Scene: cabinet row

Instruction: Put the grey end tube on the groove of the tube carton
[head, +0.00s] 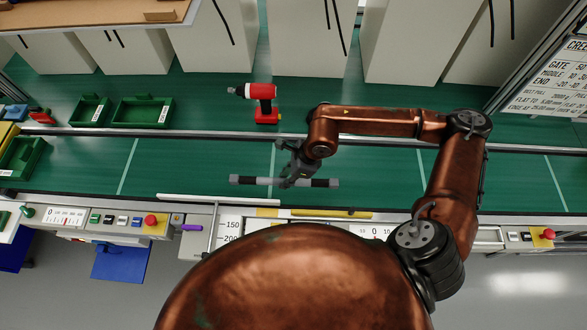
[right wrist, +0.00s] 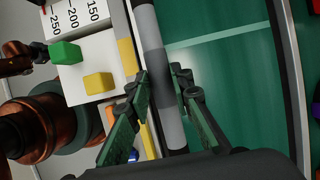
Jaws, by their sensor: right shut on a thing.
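The grey end tube (head: 252,180) is a thin bar with light grey ends, dark bands and a grey middle. My right gripper (head: 292,180) is shut on it near its middle, over the green conveyor belt. The tube lies roughly level, left to right. In the right wrist view the tube (right wrist: 153,50) runs top to bottom between the two fingers of the gripper (right wrist: 164,80). I cannot tell whether it touches the belt. I cannot make out a tube carton with a groove in either view. My left gripper does not show clearly in either view.
A red drill (head: 263,97) stands behind the belt, with green trays (head: 142,111) to its left. A white strip (head: 215,201) lies along the belt's near edge. Green (right wrist: 66,53) and yellow (right wrist: 99,84) blocks sit on a scaled white panel. The belt right of the tube is clear.

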